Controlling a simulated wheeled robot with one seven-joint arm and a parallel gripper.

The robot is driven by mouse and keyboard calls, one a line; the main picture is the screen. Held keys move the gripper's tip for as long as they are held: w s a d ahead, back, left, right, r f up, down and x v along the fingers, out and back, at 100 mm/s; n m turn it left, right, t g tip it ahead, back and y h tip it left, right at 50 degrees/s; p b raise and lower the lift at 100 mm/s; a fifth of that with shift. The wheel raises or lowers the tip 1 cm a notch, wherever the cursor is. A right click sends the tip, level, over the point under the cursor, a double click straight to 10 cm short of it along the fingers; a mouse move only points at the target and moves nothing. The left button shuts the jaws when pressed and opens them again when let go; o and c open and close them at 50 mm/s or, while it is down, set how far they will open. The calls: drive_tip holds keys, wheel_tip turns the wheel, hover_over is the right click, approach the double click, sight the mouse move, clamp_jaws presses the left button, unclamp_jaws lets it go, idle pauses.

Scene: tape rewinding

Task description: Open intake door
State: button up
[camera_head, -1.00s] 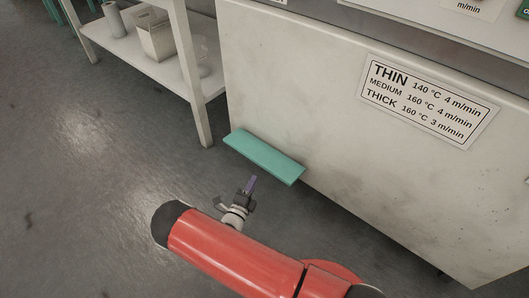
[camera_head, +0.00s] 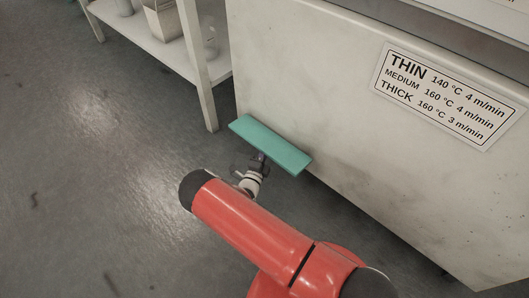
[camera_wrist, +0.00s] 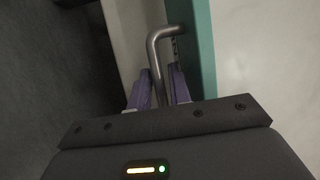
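A teal panel (camera_head: 268,143), likely the intake door, juts from the lower side of the large pale machine (camera_head: 310,80). In the wrist view the teal panel (camera_wrist: 202,45) is a narrow strip. A bent metal handle (camera_wrist: 156,55) runs beside it, its upper end reaching toward the teal edge. My gripper (camera_wrist: 160,88) is open, its purple fingers on either side of the handle's straight part. Whether either finger touches the handle is not clear. In the head view my gripper (camera_head: 258,160) is at the panel's near edge, and the handle is hidden.
A white shelf rack (camera_head: 165,45) with a box and containers stands to the left of the machine. A label (camera_head: 445,95) with temperatures and speeds is on the machine's side. The grey floor (camera_head: 90,190) to the left is clear.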

sight(268, 146)
drive_tip(key=shift+c, duration=0.4)
clamp_jaws()
wheel_tip(268, 146, up, 2)
drive_tip(key=g+p, duration=0.1)
drive_tip(key=p, duration=0.2)
drive_tip(key=shift+s+a+m+p, duration=0.1)
drive_tip(key=shift+m+p, duration=0.2)
drive_tip(key=shift+m, duration=0.1)
drive_tip(key=shift+r+m+g+y+p, duration=0.35)
drive_tip(key=shift+g+y+p, duration=0.15)
drive_tip(key=shift+g+p, duration=0.55)
drive_tip(key=shift+s+f, duration=0.1)
drive_tip(key=shift+a, duration=0.1)
